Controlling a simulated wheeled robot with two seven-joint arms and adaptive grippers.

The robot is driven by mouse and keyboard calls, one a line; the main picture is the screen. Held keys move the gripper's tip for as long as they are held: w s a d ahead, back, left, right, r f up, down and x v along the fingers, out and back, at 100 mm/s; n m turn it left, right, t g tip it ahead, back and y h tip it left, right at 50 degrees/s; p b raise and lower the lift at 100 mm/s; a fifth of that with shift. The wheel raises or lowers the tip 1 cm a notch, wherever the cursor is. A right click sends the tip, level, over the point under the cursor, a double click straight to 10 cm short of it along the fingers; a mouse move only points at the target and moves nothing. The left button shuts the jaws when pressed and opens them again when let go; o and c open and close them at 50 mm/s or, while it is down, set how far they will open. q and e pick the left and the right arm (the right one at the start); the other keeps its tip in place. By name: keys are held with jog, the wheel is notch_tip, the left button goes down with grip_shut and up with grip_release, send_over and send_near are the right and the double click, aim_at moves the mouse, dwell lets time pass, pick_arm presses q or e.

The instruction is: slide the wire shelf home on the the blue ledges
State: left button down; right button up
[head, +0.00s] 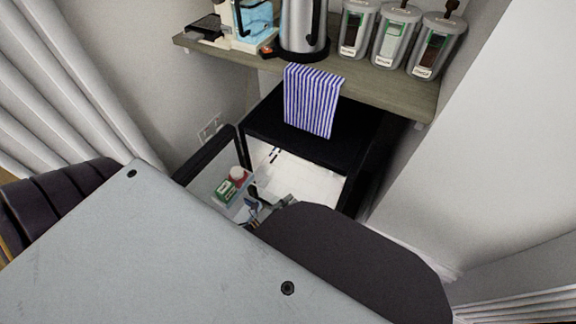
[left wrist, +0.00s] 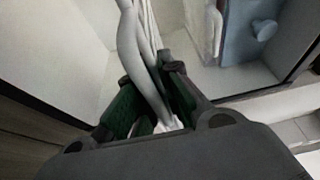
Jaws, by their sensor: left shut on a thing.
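My left gripper (head: 266,209) is at the open front of a small black fridge (head: 262,124), partly hidden by my own arm. In the left wrist view, my left gripper (left wrist: 153,92) has its green-padded fingers shut on pale grey rods, which look like part of the wire shelf (left wrist: 136,45). The rods run up from between the fingers. Most of the shelf is hidden or out of frame. The fridge's white interior (head: 312,182) shows behind the gripper. I cannot make out the blue ledges or whether the shelf touches them. My right gripper is not in view.
The fridge door (head: 205,160) stands open at the left, with a green and white box (head: 226,190) and a red-topped container (head: 238,174) in it. A striped towel (head: 312,98) hangs over the fridge top. A wooden wall shelf (head: 388,85) is above.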

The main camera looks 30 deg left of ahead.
aim_at(309, 172)
pick_arm(q)
jog(key=shift+w, duration=0.8)
jog(key=shift+w+a+b, duration=0.15)
jog(key=shift+w+b, duration=0.15)
jog(key=shift+w, duration=1.6)
jog(key=shift+w+b, duration=0.35)
jog(key=shift+w, duration=0.85)
jog(key=shift+w+a+r+b, duration=0.15)
jog(key=shift+w+b, duration=0.15)
jog(key=shift+w, duration=0.95)
jog(key=shift+w+b, duration=0.35)
jog(key=shift+w, duration=0.65)
jog(key=shift+w+a, duration=0.1)
jog(key=shift+w, duration=0.45)
jog(key=shift+w+b, duration=0.7)
jog(key=shift+w, duration=0.75)
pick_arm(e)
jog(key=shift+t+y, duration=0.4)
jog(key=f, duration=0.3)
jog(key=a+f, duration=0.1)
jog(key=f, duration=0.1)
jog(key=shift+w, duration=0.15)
